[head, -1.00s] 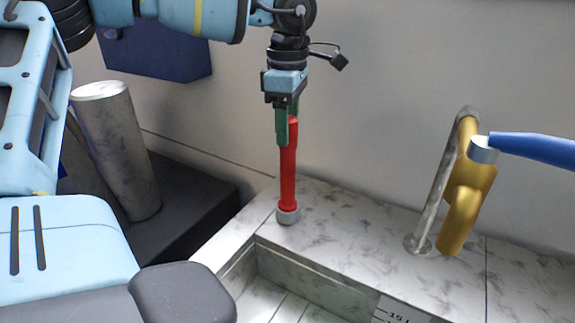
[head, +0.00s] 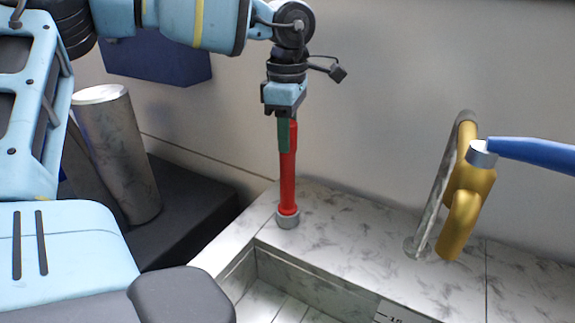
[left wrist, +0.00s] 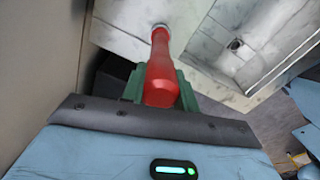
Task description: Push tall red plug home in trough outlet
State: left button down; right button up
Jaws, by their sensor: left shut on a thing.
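The tall red plug (head: 288,180) stands about upright at the trough's back left corner. Its lower end is at a short grey collar (head: 287,220) on the marbled ledge; how deep it sits there I cannot tell. My left gripper (head: 285,135) is shut on the plug's upper part from above, its green fingers on the red shaft. In the left wrist view the plug (left wrist: 161,75) runs from between the fingers to the pale ledge. The trough (head: 320,280) opens in front of the collar. My right gripper is not in view.
A gold tap (head: 460,205) with a blue lever (head: 540,152) stands on the ledge at right. A grey marbled cylinder (head: 118,155) leans at left, by a dark block (head: 190,205). A dark round hole (left wrist: 235,44) shows in the left wrist view. The wall is close behind.

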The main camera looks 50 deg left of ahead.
pick_arm(q)
notch_tip(320, 180, up, 10)
dwell(0.6)
